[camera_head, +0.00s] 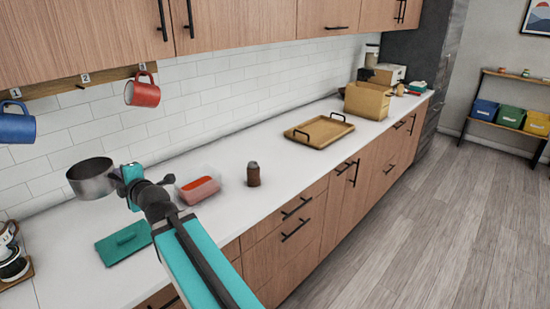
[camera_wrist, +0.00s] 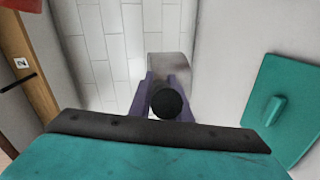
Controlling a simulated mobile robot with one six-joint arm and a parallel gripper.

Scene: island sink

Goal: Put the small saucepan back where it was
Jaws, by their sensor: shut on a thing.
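The small saucepan (camera_head: 90,182) is a grey metal pan, held in the air above the counter's left part, near the tiled wall. My gripper (camera_head: 128,178) is shut on its handle. In the wrist view, the dark round handle end (camera_wrist: 167,103) sits between the purple fingers of my gripper (camera_wrist: 168,92), with the pan's metal body (camera_wrist: 172,66) beyond. A wooden rail (camera_head: 60,87) with numbered labels runs along the wall above. The peg by label 2 (camera_head: 85,78) is bare. A red mug (camera_head: 143,95) and a blue mug (camera_head: 16,127) hang on either side of it.
A teal lid (camera_head: 122,243) and an open container with red contents (camera_head: 197,187) lie on the counter below my arm. A brown jar (camera_head: 253,174) stands to the right. A wooden tray (camera_head: 320,131) and a box (camera_head: 367,101) are farther along. Cabinets (camera_head: 90,35) hang above the rail.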

